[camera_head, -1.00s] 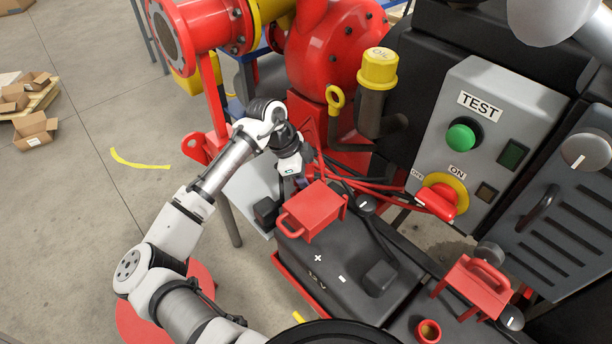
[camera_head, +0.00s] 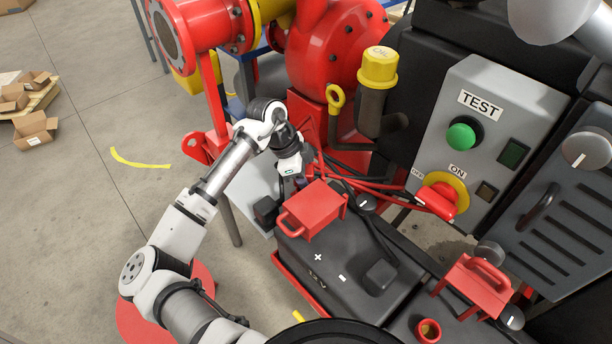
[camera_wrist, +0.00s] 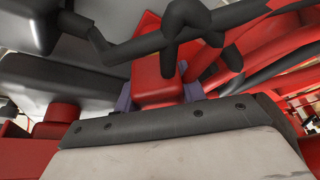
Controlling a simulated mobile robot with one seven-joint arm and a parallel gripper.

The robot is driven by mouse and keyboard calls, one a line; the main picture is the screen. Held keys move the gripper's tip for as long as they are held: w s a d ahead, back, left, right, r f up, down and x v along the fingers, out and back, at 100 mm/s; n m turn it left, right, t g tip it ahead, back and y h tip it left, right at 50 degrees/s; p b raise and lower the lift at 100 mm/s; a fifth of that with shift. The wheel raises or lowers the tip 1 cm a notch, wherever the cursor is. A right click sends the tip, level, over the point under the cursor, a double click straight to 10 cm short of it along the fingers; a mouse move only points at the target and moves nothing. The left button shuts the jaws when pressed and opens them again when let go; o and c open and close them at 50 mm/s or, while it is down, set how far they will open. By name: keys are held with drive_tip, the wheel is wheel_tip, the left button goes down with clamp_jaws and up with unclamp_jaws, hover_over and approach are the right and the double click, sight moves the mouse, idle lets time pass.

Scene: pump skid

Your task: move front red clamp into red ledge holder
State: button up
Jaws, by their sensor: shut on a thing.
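The front red clamp (camera_head: 314,209), a red block with a loop handle, sits at the back end of the black battery (camera_head: 345,262). My gripper (camera_head: 297,182) reaches down at its far left side, and its fingertips are partly hidden there. In the wrist view, my gripper's purple fingers (camera_wrist: 158,98) are shut on a red part of the clamp (camera_wrist: 156,78), with black cable crossing just beyond. A second red clamp (camera_head: 475,286) stands at the right. A small red round cup (camera_head: 428,331), perhaps the red ledge holder, stands on the dark ledge at the bottom.
Red and black cables (camera_head: 370,182) run close behind the clamp. A grey panel (camera_head: 480,130) with a green button and a red rotary switch (camera_head: 440,198) rises at the right. A black post (camera_head: 380,278) stands on the battery.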

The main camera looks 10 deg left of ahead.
drive_tip(key=shift+f+b, duration=1)
drive_tip(key=shift+f, duration=0.65)
drive_tip(key=o, duration=1.2)
drive_tip(key=shift+o, duration=0.2)
drive_tip(key=b+v, duration=0.1)
drive_tip(key=v, duration=1.3)
drive_tip(key=shift+d, duration=0.2)
